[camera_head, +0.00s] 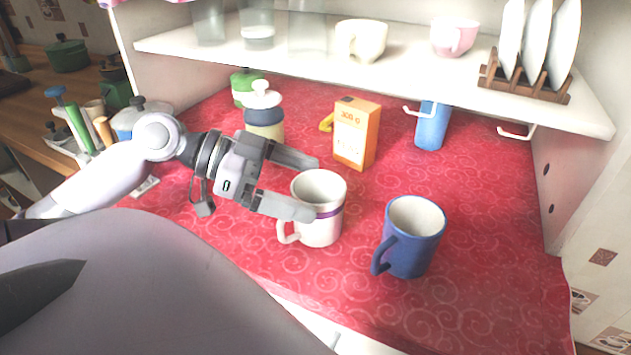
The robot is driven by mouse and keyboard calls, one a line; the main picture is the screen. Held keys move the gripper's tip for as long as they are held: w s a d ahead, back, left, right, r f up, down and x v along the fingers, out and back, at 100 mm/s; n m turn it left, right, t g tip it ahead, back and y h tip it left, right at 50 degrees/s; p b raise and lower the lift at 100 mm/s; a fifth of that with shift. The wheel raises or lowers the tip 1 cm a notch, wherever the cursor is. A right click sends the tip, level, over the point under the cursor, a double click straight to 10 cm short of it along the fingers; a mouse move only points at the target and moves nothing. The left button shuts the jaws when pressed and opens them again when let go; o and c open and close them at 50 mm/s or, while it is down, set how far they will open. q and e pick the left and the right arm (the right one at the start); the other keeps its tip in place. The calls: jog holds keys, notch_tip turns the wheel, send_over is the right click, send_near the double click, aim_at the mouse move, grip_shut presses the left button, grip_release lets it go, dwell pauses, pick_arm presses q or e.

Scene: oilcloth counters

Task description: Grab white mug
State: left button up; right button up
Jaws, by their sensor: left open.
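The white mug (322,229) stands upright on the red oilcloth, with a purple band near its rim and its handle toward the lower left. My left gripper (315,188) comes in from the left and is open. One finger is at the mug's near left side, in front of part of its rim, and the other is behind the mug's far side. I cannot tell whether either finger touches the mug. My right gripper is not in view.
A blue mug (408,240) stands close to the right of the white mug. A white shelf (420,75) overhangs the back. The red counter (500,230) is clear at right.

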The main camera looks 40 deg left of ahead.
pick_arm(q)
jog(key=shift+x, duration=1.4)
jog(key=c, duration=1)
jog(key=shift+c, duration=0.3)
jog(key=shift+r, duration=0.2)
